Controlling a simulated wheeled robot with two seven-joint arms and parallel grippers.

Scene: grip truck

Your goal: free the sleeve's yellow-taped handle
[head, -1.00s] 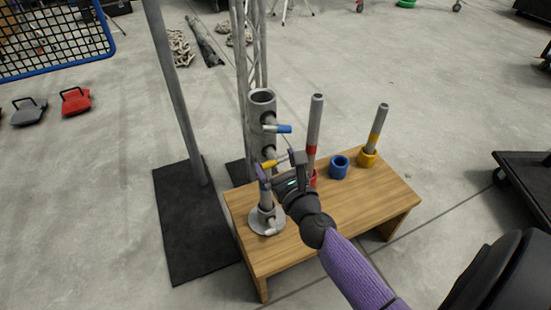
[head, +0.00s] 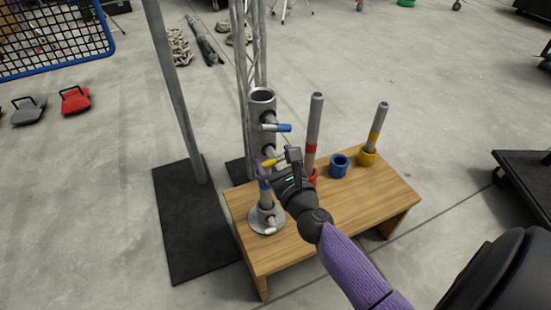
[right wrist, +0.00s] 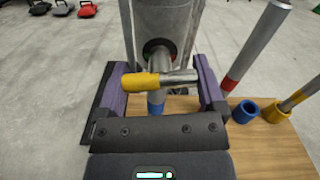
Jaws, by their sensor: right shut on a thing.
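The sleeve (head: 262,98) is an upright grey metal tube with a round base, standing at the left end of a wooden bench. A blue-taped handle (head: 284,128) sticks out near its top. The yellow-taped handle (head: 268,163) sticks out lower and also shows in the right wrist view (right wrist: 140,82), as a crossbar on a stem from a dark round hole. My right gripper (head: 278,164) is shut on this handle, one finger at its yellow end and the other at its bare metal end. The lower sleeve is partly hidden by the gripper. My left gripper is not in view.
The wooden bench (head: 350,205) also holds a red-banded rod (head: 314,120), a blue ring (head: 339,166) and a yellow-banded rod in a yellow cup (head: 367,158). A metal pole on a black base plate (head: 190,235) and a truss stand close by the sleeve.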

